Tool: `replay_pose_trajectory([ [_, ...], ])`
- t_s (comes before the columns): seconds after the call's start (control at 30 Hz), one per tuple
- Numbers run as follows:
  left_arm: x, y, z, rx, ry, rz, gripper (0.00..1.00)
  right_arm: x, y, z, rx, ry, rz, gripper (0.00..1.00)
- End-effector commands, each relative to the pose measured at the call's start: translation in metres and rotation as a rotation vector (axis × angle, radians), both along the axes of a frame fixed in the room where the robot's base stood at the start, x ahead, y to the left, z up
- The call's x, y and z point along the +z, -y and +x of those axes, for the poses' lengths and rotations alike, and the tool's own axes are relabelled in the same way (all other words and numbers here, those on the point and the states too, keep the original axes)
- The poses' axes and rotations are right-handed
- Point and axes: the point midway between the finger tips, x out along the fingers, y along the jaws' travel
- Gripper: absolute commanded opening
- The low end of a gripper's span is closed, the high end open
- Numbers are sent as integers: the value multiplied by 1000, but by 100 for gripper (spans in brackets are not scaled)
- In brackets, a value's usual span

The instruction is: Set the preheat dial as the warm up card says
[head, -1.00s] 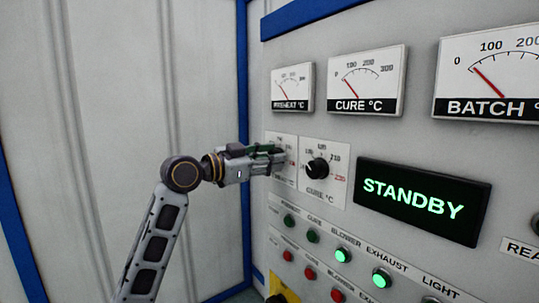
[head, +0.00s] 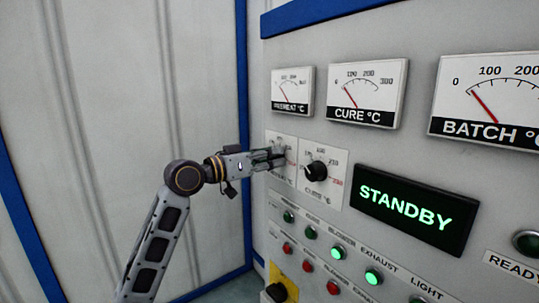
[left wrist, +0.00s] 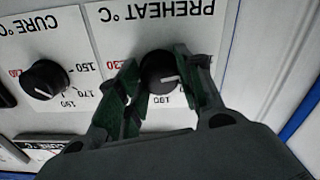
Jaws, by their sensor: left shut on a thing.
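The preheat dial (left wrist: 158,72) is a round black knob with a white mark on a white scale plate, upside down in the left wrist view. In the head view the left gripper (head: 281,156) reaches the preheat plate (head: 276,139) from the left and hides most of the dial. No warm up card is in view. My right gripper is not in view.
The cure dial (head: 316,171) sits close to the right of the preheat plate. Gauges for preheat (head: 292,90), cure (head: 367,92) and batch (head: 488,97) are above. A display (head: 416,207) reads STANDBY. Rows of lamps and buttons lie below.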

Motion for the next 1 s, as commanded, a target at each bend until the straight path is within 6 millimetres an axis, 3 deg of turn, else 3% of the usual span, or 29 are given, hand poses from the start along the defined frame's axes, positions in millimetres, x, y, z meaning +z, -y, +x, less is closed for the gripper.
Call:
replay_pose_trajectory([
  [0.4,0,0,0,0,-8,-7,12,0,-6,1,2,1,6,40],
  [0.43,0,0,0,0,-8,-7,39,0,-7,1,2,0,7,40],
  [0.6,0,0,0,0,-7,-6,58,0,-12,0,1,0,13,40],
  [1.0,0,-2,-1,1,-7,-6,58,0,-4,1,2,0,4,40],
])
